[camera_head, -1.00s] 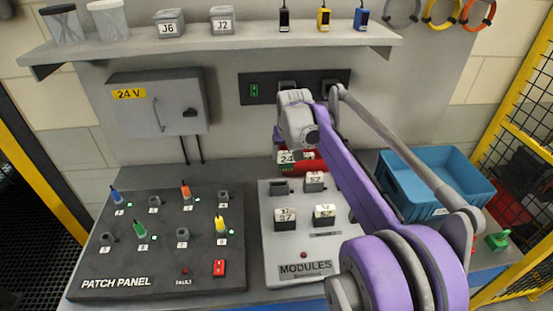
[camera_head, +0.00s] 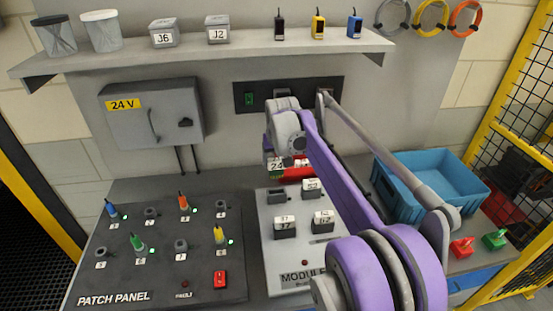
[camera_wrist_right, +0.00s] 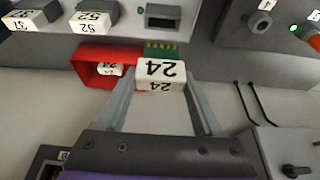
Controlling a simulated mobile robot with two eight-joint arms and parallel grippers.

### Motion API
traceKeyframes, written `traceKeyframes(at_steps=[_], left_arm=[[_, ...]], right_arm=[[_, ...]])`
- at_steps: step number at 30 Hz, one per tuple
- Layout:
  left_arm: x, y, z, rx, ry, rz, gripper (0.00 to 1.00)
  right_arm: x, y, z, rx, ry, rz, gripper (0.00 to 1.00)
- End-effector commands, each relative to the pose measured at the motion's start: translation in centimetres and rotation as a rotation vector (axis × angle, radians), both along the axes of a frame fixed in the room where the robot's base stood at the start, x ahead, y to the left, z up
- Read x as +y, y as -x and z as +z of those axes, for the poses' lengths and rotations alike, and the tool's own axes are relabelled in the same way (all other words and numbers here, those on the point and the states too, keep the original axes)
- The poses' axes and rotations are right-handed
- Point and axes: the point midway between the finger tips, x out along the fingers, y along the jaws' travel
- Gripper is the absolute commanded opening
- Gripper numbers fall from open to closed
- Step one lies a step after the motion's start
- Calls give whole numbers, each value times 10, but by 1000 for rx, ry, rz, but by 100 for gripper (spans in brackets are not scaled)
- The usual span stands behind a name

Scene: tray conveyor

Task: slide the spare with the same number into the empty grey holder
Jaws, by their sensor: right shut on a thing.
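My right gripper (camera_wrist_right: 160,76) is shut on a white-capped module marked 24 (camera_wrist_right: 161,70). A green board with gold contacts sticks out past the cap in the wrist view. In the head view the held module (camera_head: 275,165) is partly hidden by my arm, at the left end of a red rack (camera_head: 295,175). The empty grey holder (camera_head: 276,196) is at the back left of the MODULES panel, in front of the held module. The holder also shows in the wrist view (camera_wrist_right: 161,15), apart from the module. My left gripper is not in view.
Another white label shows inside the red rack in the wrist view (camera_wrist_right: 109,69). The patch panel (camera_head: 120,255) is left, a blue bin (camera_head: 450,165) right.

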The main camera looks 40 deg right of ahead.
Motion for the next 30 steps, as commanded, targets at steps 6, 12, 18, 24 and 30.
traceKeyframes(at_steps=[6, 12, 18, 24, 30], left_arm=[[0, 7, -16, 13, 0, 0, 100], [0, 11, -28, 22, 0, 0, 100], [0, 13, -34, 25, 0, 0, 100], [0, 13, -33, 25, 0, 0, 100], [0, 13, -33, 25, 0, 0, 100]], right_arm=[[0, 1, -23, 2, 0, 1, 13], [0, 1, -42, 3, -1, 0, 13], [0, 0, -51, 1, 0, 0, 13], [0, 0, -51, 0, 0, 0, 13], [0, 0, -51, 0, 0, 0, 13]])
